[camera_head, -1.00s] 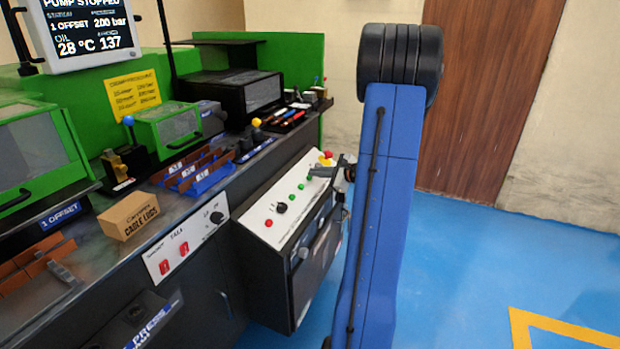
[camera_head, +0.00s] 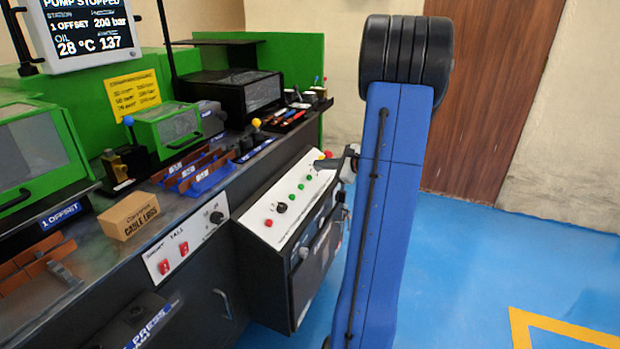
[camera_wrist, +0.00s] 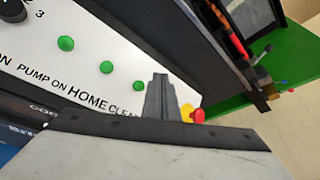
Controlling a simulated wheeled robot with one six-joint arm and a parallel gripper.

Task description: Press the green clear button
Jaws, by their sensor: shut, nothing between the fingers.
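The green clear button (camera_wrist: 139,86) is the last of the row of green buttons on the sloped white panel, closest to my gripper. In the head view it (camera_head: 308,177) sits just below my gripper. The printed word "CLEAR" beside it is partly covered by my gripper in the wrist view. My gripper (camera_wrist: 160,80) is shut and empty, with its fingertips just to the right of the button in that view. In the head view my gripper (camera_head: 319,165) is over the panel's far end; whether it touches the panel cannot be told.
A red emergency stop on yellow (camera_wrist: 195,114) is close to the right of my gripper. Two other green buttons (camera_wrist: 106,67) (camera_wrist: 65,43), a black knob (camera_head: 281,208) and a red button (camera_head: 268,222) share the panel. The blue floor (camera_head: 480,270) at right is clear.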

